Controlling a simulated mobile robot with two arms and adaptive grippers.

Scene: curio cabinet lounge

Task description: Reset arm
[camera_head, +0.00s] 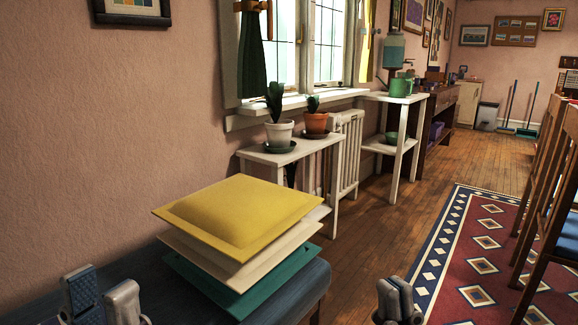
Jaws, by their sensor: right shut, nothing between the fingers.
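A stack of yellow (238,215), cream and teal cushions lies on the blue bench (150,278). A white stand (262,157) holds potted plants. A second white stand (402,98) is behind it. Wooden chairs (545,200) stand at right by the rug (455,262). Floor between is clear.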

